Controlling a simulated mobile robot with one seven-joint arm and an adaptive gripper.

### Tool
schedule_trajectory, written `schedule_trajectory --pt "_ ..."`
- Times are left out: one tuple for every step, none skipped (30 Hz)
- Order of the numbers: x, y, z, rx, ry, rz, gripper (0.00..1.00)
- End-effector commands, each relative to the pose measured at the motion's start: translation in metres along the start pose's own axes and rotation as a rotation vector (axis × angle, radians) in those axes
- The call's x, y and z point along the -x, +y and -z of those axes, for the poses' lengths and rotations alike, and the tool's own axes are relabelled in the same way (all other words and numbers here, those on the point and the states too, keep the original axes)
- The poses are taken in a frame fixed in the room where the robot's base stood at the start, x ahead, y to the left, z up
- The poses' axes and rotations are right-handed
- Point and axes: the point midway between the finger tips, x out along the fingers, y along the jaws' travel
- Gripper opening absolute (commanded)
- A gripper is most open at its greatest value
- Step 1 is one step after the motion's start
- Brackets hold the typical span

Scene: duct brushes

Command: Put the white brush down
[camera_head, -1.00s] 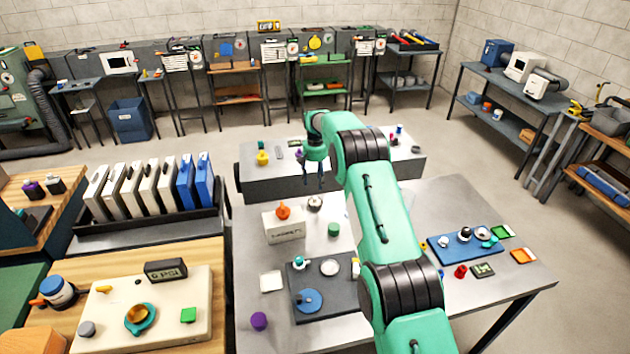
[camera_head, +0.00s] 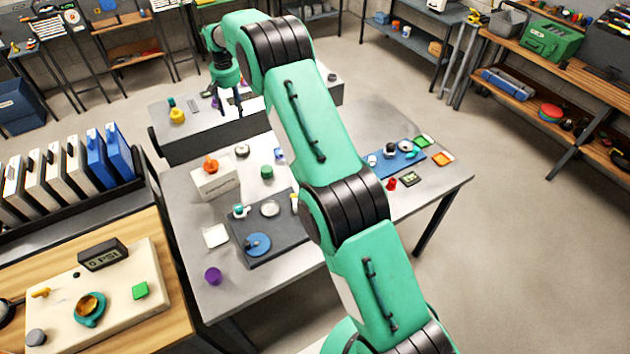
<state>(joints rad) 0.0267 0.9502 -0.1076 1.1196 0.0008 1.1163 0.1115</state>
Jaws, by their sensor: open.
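My gripper (camera_head: 232,106) hangs at the end of my green arm, fingers pointing down. It appears in front of or over the low grey bench (camera_head: 200,143) at the back. I cannot tell for certain which thing is the white brush. A pale round disc (camera_head: 270,209) lies on the dark mat (camera_head: 285,236) on the near metal table, well apart from my gripper. A blue disc with a small post (camera_head: 257,243) lies on the same mat. My arm hides part of the table.
The metal table (camera_head: 345,130) also holds a white box (camera_head: 215,182) with an orange knob on top, a purple cylinder (camera_head: 213,276), a green cylinder (camera_head: 267,172) and a blue tray (camera_head: 396,159). A wooden bench with a cream board (camera_head: 110,300) stands at left. Floor is clear at right.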

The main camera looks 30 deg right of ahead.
Motion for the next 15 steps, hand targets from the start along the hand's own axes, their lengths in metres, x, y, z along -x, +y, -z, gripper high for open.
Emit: schedule_trajectory --pt "0.020 0.000 -0.006 0.002 0.010 0.001 0.52" --pt "0.029 0.000 -0.011 0.004 0.014 0.002 0.52" --pt "0.042 0.000 -0.015 0.006 0.021 0.002 0.52" --pt "0.051 0.001 -0.020 0.007 0.025 0.003 0.52" --pt "0.060 0.001 -0.024 0.009 0.030 0.003 0.52" --pt "0.072 0.001 -0.030 0.011 0.037 0.004 0.52" --pt "0.082 0.001 -0.034 0.012 0.042 0.005 0.52" --pt "0.090 0.002 -0.039 0.014 0.046 0.005 0.52" --pt "0.102 0.002 -0.045 0.016 0.052 0.006 0.52" --pt "0.111 0.002 -0.050 0.017 0.057 0.006 0.52" --pt "0.119 0.003 -0.056 0.019 0.061 0.007 0.52" --pt "0.131 0.003 -0.062 0.021 0.068 0.007 0.52" --pt "0.138 0.004 -0.068 0.023 0.072 0.008 0.52" --pt "0.146 0.004 -0.074 0.024 0.077 0.008 0.52" --pt "0.157 0.004 -0.082 0.027 0.083 0.009 0.52"
